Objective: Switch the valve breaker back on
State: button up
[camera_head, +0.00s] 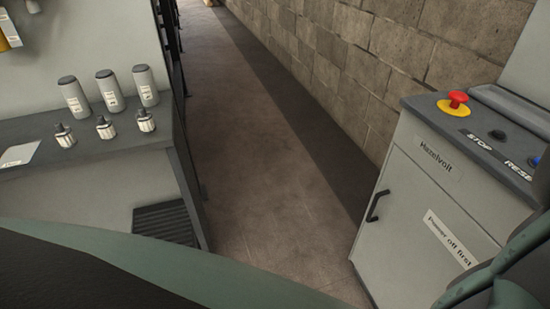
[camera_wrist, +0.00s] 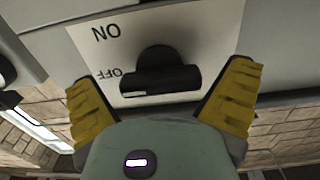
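In the wrist view, a pale plate (camera_wrist: 205,45) carries the words ON and OFF, seen upside down. A black breaker handle (camera_wrist: 160,80) with a wide bar and a rounded hub is on it, with its bar beside the OFF mark. My gripper (camera_wrist: 160,64) is open, with one yellow finger on each side of the handle. Gaps show between the fingers and the bar, and nothing is held. I cannot tell how far the fingertips are from the plate. The breaker and my gripper do not show in the head view.
A grey Hazelvolt cabinet (camera_head: 415,210) with a red stop button (camera_head: 456,99) stands at right in the head view. A dark bench (camera_head: 95,150) with several cans and bottles stands at left. Clear floor (camera_head: 250,150) runs between them, along a block wall (camera_head: 350,60).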

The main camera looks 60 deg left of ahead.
jog(key=c, duration=1)
jog(key=shift+c, duration=0.2)
jog(key=shift+r+m, duration=0.1)
jog(key=shift+m, duration=0.2)
jog(key=m+p, duration=0.2)
jog(key=m, duration=0.1)
jog(key=shift+w+a, duration=0.1)
jog(key=m, duration=0.4)
jog(key=shift+m, duration=0.4)
jog(key=m, duration=0.4)
jog(key=shift+m, duration=0.3)
jog(key=m+b, duration=0.1)
jog(key=m, duration=0.3)
jog(key=shift+m, duration=0.4)
jog(key=shift+b, duration=0.3)
